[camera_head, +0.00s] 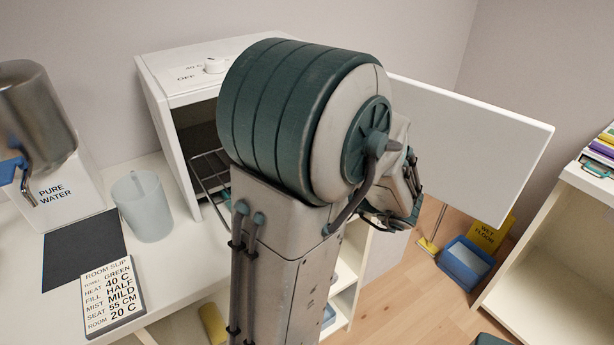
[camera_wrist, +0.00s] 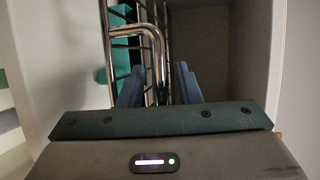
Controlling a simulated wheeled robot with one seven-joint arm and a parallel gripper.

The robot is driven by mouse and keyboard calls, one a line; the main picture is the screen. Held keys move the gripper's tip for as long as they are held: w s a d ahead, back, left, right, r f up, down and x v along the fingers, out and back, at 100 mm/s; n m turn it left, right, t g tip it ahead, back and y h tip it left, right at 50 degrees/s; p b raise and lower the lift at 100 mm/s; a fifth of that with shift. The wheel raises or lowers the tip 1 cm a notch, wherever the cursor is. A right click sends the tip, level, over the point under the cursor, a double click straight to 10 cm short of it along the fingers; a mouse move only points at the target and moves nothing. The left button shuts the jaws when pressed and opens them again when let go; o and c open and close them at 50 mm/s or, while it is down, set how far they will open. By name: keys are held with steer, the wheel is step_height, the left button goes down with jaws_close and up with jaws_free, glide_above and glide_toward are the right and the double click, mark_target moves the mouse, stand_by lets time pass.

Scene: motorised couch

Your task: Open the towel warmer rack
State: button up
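The towel warmer (camera_head: 178,92) is a white box with a knob on top, on the counter. Its door (camera_head: 475,140) is swung wide to the right. Inside, a chrome wire rack (camera_head: 207,172) shows in part at the left of my arm; the arm hides the rest. The wrist view shows the rack's bent front bar (camera_wrist: 152,38) and its rungs. My gripper (camera_wrist: 160,88) is at the opening, with its two blue fingers apart and the bar's lower end between them. I cannot tell whether they touch it. Something teal (camera_wrist: 122,70) lies beyond the bars.
A pale cup (camera_head: 143,205), a dark mat (camera_head: 85,252), a room slip card (camera_head: 113,297) and a pure water dispenser (camera_head: 60,195) are on the counter at left. A blue bin (camera_head: 465,263) stands on the floor at right, beside a shelf (camera_head: 545,250).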

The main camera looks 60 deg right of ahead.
steer(key=shift+s+d, duration=0.15)
steer(key=shift+s, duration=0.05)
steer(key=shift+s, duration=0.1)
steer(key=s+r+b, duration=0.1)
steer(key=s+r, duration=0.1)
steer(key=s, duration=1.1)
steer(key=shift+s+a+r+b, duration=0.15)
steer(key=shift+a+r+b, duration=0.2)
steer(key=shift+a, duration=0.1)
steer(key=shift+s, duration=0.1)
